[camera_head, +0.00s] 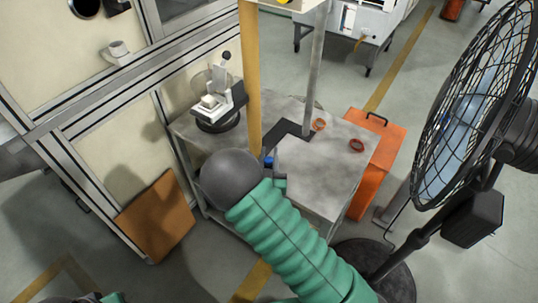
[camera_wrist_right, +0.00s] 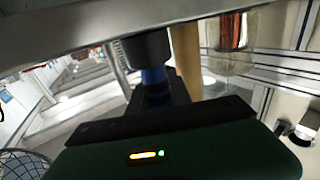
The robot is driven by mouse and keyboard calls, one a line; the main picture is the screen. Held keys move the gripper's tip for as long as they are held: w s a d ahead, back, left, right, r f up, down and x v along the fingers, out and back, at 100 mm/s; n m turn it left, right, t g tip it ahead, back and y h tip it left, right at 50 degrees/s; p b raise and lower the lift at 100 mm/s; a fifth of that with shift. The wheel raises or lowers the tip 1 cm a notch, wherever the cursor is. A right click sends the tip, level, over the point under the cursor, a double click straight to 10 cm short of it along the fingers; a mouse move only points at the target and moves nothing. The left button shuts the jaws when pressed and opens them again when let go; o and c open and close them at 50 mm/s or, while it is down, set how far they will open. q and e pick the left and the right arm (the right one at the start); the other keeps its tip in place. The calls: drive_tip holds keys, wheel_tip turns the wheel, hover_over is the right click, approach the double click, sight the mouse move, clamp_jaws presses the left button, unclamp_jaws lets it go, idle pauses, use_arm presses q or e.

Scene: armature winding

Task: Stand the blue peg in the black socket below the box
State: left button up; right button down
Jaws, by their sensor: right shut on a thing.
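The blue peg (camera_wrist_right: 155,84) stands roughly upright in the right wrist view, and my right gripper (camera_wrist_right: 158,98) is shut on its lower part. The black socket (camera_wrist_right: 147,48) is directly above the peg, under a grey surface. The peg's top meets the socket's lower edge in this view; I cannot tell whether it is inside. In the head view only a small bit of blue (camera_head: 268,161) shows beside the dark round end of my right arm, and the socket cannot be made out. My left gripper is not in view.
A grey table (camera_head: 325,170) carries two orange-brown rings (camera_head: 357,145). A yellow post (camera_head: 250,80) and a grey post (camera_head: 318,70) rise close to my right arm. A small press-like device (camera_head: 218,105) stands left. A large fan (camera_head: 470,90) is at right.

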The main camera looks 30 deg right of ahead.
drive_tip(key=shift+f+b, duration=0.55)
drive_tip(key=shift+f, duration=0.2)
drive_tip(key=shift+f, duration=0.15)
drive_tip(key=c, duration=1.1)
unclamp_jaws()
